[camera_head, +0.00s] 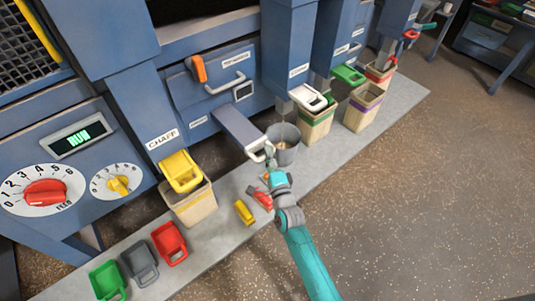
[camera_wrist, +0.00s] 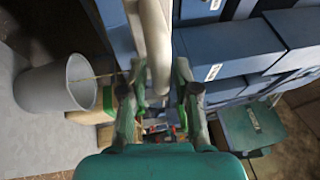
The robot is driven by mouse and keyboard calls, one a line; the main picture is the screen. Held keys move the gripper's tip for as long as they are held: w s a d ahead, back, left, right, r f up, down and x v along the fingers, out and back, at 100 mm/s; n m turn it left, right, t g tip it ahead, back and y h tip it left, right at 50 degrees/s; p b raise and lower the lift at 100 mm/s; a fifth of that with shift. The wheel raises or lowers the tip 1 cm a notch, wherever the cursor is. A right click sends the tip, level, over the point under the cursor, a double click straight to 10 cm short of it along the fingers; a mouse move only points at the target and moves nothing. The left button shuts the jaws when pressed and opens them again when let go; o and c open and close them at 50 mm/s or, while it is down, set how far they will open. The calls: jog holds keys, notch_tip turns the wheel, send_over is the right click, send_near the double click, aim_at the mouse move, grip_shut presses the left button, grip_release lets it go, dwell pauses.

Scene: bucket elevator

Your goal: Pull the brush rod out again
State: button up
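A pale looped handle (camera_head: 260,153) shows at the front end of a long blue housing (camera_head: 238,130). I cannot tell for sure that it belongs to the brush rod. No rod shaft or bristles can be made out. In the wrist view the handle (camera_wrist: 155,45) comes down from the top, with its lower end between the fingers of my gripper (camera_wrist: 159,90). One finger is on each side of it. Whether they touch it cannot be seen. In the head view my gripper (camera_head: 268,178) is just below the handle, beside the grey bucket.
The grey bucket (camera_head: 285,153) stands close on the right; it also shows in the wrist view (camera_wrist: 40,92). A bin with a yellow scoop (camera_head: 181,171) stands left. A yellow item (camera_head: 244,212) and a red item (camera_head: 262,198) lie near my gripper. Floor at right is clear.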

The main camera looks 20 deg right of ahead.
dwell(0.3)
jog(key=s, duration=0.4)
jog(key=s+f, duration=0.1)
jog(key=s, duration=0.2)
jog(key=s+a, duration=0.1)
jog(key=s, duration=0.3)
jog(key=shift+s+f, duration=0.35)
jog(key=shift+f, duration=0.05)
jog(key=s+n+g+y, duration=0.15)
jog(key=s+n, duration=0.85)
jog(key=s, duration=1.3)
jog(key=s+r+n+g, duration=0.1)
jog(key=s+r+n, duration=0.2)
jog(key=s, duration=0.2)
jog(key=s+a+r+n+g, duration=0.1)
jog(key=s+r+n, duration=0.2)
jog(key=s+r, duration=0.1)
jog(key=s+r+n+g, duration=0.1)
jog(key=s+r+n, duration=0.2)
jog(key=s, duration=0.3)
jog(key=shift+a+r+n+g, duration=0.15)
jog(key=shift+r+n+g, duration=0.15)
jog(key=shift+n, duration=0.1)
